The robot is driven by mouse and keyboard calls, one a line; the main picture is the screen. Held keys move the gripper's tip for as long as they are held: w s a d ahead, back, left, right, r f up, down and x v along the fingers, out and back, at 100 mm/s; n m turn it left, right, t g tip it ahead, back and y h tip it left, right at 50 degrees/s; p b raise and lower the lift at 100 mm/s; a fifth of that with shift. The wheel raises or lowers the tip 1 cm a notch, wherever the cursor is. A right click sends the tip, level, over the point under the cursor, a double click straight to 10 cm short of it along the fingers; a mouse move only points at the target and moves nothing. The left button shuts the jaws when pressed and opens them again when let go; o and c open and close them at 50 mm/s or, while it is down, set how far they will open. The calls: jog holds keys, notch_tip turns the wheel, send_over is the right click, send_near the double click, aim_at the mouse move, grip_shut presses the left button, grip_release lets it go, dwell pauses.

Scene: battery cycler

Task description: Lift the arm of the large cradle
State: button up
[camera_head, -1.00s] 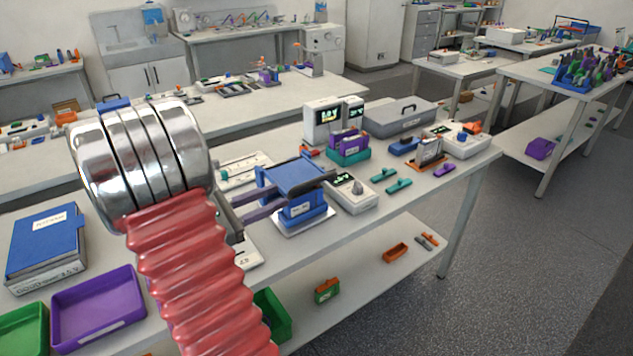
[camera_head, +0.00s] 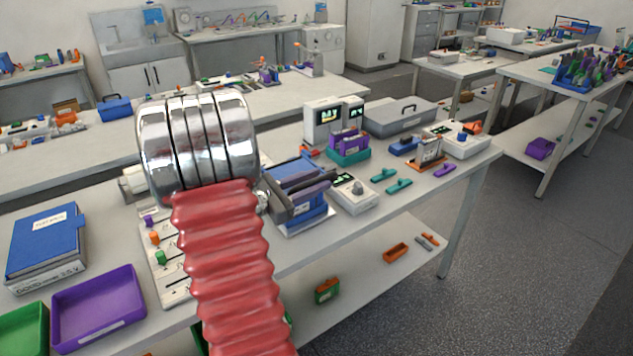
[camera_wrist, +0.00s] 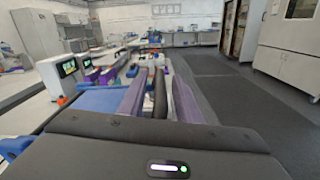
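The large cradle (camera_head: 312,215) is a blue stand on the front bench, partly hidden by my gripper. Its blue top plate (camera_head: 290,168) lies about level and shows in the wrist view as a blue surface (camera_wrist: 98,101) left of the fingers. A dark rounded bar (camera_wrist: 160,92), apparently the cradle arm's handle, points away from me between the fingers. My gripper (camera_wrist: 158,78) has two purple fingers, one on each side of this bar, with narrow gaps visible. It looks open; contact with the bar cannot be told. In the head view my gripper (camera_head: 312,186) overlaps the cradle.
A white meter (camera_head: 352,196) stands close right of the cradle. A teal holder with purple parts (camera_head: 348,148) and a grey case (camera_head: 400,117) stand behind. A white board with small knobs (camera_head: 165,255), a purple tray (camera_head: 98,310) and a blue binder (camera_head: 45,245) are left.

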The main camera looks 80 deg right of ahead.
jog(key=shift+s+d, duration=0.3)
jog(key=shift+d, duration=0.1)
grip_shut()
dwell(0.4)
jog(key=shift+a, duration=0.15)
jog(key=shift+r, duration=0.1)
